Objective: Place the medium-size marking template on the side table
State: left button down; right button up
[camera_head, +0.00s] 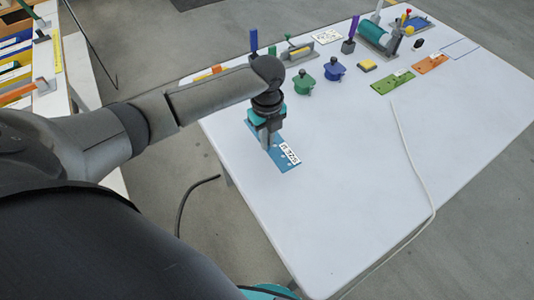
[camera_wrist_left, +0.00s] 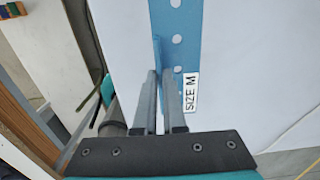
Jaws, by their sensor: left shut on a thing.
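The medium-size marking template (camera_head: 280,162) is a flat blue strip with round holes and a white "SIZE M" label. It lies along the left edge of the large white table (camera_head: 340,190), flat on the top or very close above it. My left gripper (camera_head: 266,140) points down and is shut on the template's raised upright part. In the left wrist view, the fingers (camera_wrist_left: 163,85) close on that part of the blue template (camera_wrist_left: 186,62), beside the label. The finger contact is partly hidden in the head view. My right gripper is not in view.
A green template (camera_head: 393,82) and an orange one (camera_head: 430,63) lie toward the back. Green (camera_head: 304,84) and blue (camera_head: 335,70) knobbed pieces stand nearby. A white cable (camera_head: 408,150) crosses the table. Another bench (camera_head: 62,85) with coloured strips is at far left. The table's front is clear.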

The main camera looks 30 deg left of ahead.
pick_arm(q)
jog(key=shift+f+b, duration=0.6)
jog(key=shift+f, duration=2.3)
jog(key=shift+f, duration=0.1)
jog(key=c, duration=1)
grip_release()
notch_tip(320, 180, up, 12)
jog(key=p, duration=0.2)
jog(key=shift+p, duration=0.3)
